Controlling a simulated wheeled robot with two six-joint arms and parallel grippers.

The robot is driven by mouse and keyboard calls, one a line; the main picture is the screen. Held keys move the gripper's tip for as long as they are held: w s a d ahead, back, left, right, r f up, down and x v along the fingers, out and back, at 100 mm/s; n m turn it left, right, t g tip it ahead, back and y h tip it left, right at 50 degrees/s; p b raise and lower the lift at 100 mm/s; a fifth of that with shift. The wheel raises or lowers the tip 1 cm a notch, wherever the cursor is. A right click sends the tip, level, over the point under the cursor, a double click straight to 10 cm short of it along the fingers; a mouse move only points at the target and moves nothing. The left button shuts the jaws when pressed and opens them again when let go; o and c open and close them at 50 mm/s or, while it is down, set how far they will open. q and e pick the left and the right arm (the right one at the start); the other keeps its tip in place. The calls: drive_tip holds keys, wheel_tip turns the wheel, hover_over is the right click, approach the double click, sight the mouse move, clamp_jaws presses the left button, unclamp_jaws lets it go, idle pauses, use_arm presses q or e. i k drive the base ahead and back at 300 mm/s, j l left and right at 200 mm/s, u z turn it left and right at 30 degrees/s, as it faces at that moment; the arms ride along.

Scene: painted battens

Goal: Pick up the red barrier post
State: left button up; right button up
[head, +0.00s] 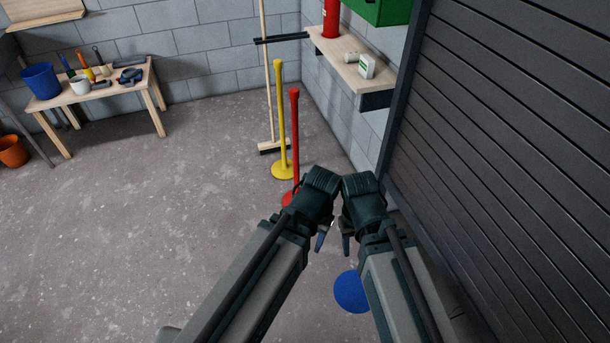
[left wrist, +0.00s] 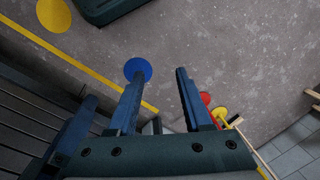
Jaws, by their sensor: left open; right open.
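The red barrier post (head: 294,135) stands upright on the floor in the head view, just right of and in front of a yellow post (head: 281,115). Its round red base is partly hidden behind my left arm. In the left wrist view its red base (left wrist: 205,98) shows just beyond the right finger, with the rest mostly hidden. My left gripper (head: 320,240) is open and empty, nearer to me than the post and apart from it; its two fingers (left wrist: 160,75) show spread in the left wrist view. My right gripper (head: 346,243) is open, close beside the left one.
A blue floor disc (head: 352,292) lies below my grippers. A dark shutter (head: 510,130) rises on the right. A workbench (head: 95,92) stands far left.

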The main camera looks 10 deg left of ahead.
sight(294, 93)
drive_tip(key=i+j+z, duration=0.1)
drive_tip(key=i, duration=0.35)
drive_tip(key=i+j, duration=0.4)
drive_tip(key=i+j+z, duration=0.15)
drive_tip(key=i, duration=0.35)
drive_tip(key=j, duration=0.1)
